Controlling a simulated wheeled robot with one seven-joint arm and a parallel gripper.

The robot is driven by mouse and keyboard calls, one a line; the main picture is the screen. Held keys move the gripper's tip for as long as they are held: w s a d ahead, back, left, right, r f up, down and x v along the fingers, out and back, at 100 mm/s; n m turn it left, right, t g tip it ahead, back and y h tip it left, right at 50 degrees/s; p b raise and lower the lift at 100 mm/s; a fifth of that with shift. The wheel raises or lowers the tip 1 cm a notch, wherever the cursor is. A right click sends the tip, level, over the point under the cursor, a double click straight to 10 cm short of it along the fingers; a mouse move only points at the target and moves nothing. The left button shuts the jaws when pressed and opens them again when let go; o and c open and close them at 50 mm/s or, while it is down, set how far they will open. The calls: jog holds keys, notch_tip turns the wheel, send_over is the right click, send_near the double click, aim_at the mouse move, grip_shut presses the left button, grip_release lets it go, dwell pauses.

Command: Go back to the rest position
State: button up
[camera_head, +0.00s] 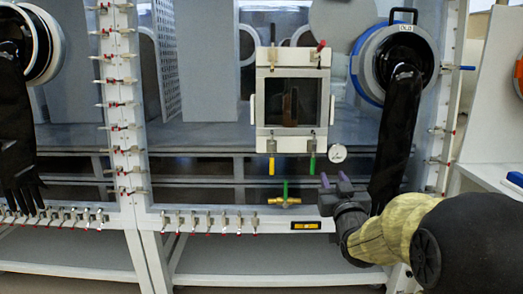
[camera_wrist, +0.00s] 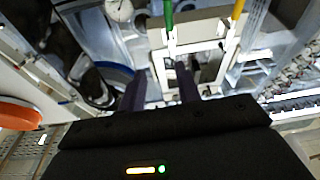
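My gripper (camera_head: 335,182) is at the lower right of the head view, in front of the glovebox front. Its two dark purple fingers point up and stand apart with nothing held between them. In the wrist view the fingers (camera_wrist: 161,92) are also apart, with the white-framed hatch (camera_wrist: 212,32) beyond them. In the head view that small hatch (camera_head: 261,141) is up and left of the gripper, with a dark window. My arm reaches in from the lower right.
A black glove (camera_head: 397,130) hangs from the right port beside my gripper; another glove (camera_head: 18,165) hangs at far left. Clamps (camera_head: 209,222) line the lower rail.

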jog(key=s+f+g, duration=0.4)
jog(key=f+g, duration=0.2)
jog(key=f, duration=0.4)
jog(key=s+a+f+m+g+p, duration=0.1)
jog(key=s+f+g, duration=0.55)
jog(key=s, duration=0.45)
jog(key=s+a+f+g+p, duration=0.1)
jog(key=s+a+f+g, duration=0.1)
jog(key=s+f+g, duration=0.55)
jog(key=s+r+t+p, duration=0.1)
jog(key=s+r+p, duration=0.1)
jog(key=r+p, duration=1.6)
jog(key=s+r+t+p, duration=0.1)
jog(key=r+p, duration=1.7)
jog(key=p, duration=0.1)
jog(key=shift+s+r+t+h, duration=0.3)
jog(key=shift+s+r, duration=0.05)
jog(key=shift+r, duration=0.05)
